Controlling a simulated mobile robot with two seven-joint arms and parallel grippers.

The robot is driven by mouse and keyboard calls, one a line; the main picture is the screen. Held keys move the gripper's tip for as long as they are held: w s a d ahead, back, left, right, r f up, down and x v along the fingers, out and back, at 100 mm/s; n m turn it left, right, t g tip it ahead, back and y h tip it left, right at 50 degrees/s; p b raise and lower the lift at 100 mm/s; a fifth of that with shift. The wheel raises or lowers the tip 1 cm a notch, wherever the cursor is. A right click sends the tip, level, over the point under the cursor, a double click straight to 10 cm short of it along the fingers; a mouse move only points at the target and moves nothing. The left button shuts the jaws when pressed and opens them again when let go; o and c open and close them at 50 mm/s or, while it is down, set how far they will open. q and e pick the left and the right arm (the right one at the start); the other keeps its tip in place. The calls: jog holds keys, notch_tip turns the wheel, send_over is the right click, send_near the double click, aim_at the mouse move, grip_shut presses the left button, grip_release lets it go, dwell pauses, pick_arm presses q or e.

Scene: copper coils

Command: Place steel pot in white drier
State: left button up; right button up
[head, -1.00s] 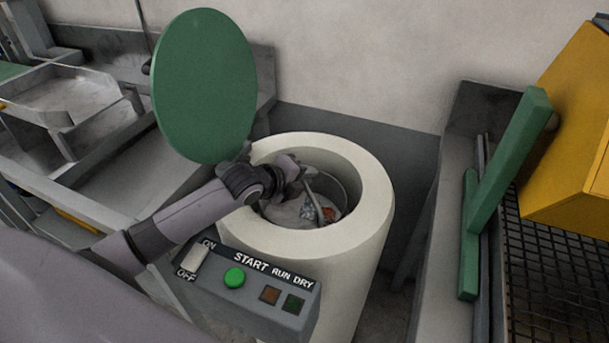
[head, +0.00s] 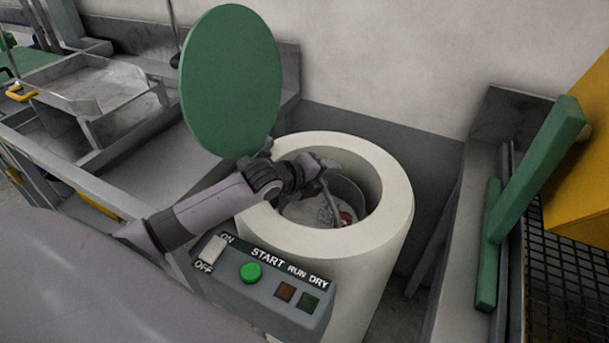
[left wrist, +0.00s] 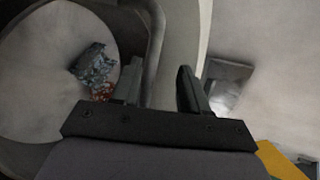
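The white drier (head: 398,215) stands in the middle of the head view, its green lid (head: 230,85) raised. The steel pot (head: 352,192) is inside the drier's round opening, partly hidden by my arm and the drier's rim. Its thin handle (head: 333,208) stands up, and small grey-blue and red pieces lie in the pot. My left gripper (head: 325,172) reaches over the rim at the handle. In the left wrist view, my left gripper's fingers (left wrist: 160,88) are apart, with the handle (left wrist: 155,45) between them, nearer the left finger. My right gripper is not in view.
A control box (head: 265,285) with a green start button is on the drier's front. A grey bench with metal trays (head: 95,90) is at the left. A green bar (head: 540,165) and a yellow housing (head: 580,180) stand at the right. A wall is behind.

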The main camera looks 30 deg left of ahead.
pick_arm(q)
jog(key=v, duration=1.2)
jog(key=shift+p, duration=0.3)
jog(key=shift+f, duration=0.1)
